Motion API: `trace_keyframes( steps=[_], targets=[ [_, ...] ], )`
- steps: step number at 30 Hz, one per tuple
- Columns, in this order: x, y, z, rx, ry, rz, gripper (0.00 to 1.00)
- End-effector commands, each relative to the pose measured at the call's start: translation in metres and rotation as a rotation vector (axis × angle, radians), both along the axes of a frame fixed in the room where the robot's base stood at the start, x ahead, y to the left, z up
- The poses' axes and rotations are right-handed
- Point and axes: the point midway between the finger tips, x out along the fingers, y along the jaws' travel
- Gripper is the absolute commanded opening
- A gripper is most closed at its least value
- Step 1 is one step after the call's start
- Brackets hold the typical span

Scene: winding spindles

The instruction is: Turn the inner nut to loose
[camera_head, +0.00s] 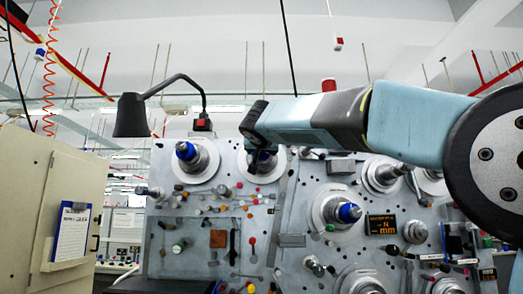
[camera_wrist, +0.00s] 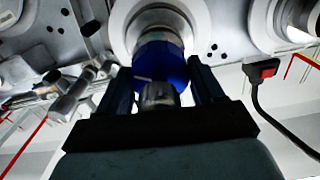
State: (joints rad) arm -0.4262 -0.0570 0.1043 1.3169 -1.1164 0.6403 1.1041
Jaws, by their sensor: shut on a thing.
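In the wrist view, a blue nut (camera_wrist: 168,66) sits on a metal spindle (camera_wrist: 160,22) with a wide pale flange. A smaller silver end piece (camera_wrist: 158,97) sticks out from the nut towards my camera. My gripper (camera_wrist: 162,72) has one dark finger on each side of the blue nut and is shut on it. In the head view, my gripper (camera_head: 262,165) is at the upper middle spindle, whose pale flange (camera_head: 247,173) shows around it. The nut there is mostly hidden behind my gripper. The pictures do not show which nut is called inner.
Another spindle with a blue nut (camera_head: 186,151) stands close to the left of my gripper. One more blue nut (camera_head: 348,212) is lower right. A black lamp (camera_head: 131,115) reaches over the grey panel (camera_head: 165,207). A beige cabinet (camera_head: 35,205) with a clipboard (camera_head: 72,233) stands left.

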Motion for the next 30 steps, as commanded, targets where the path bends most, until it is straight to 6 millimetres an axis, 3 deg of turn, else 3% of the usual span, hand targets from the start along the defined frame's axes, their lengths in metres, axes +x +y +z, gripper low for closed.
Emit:
trace_keyframes(
  steps=[11,30],
  targets=[
    [-0.0007,0.0003,0.0013,-0.117,0.001,0.003,0.36],
    [-0.001,0.0038,0.001,-0.696,0.02,0.004,0.36]
  ],
)
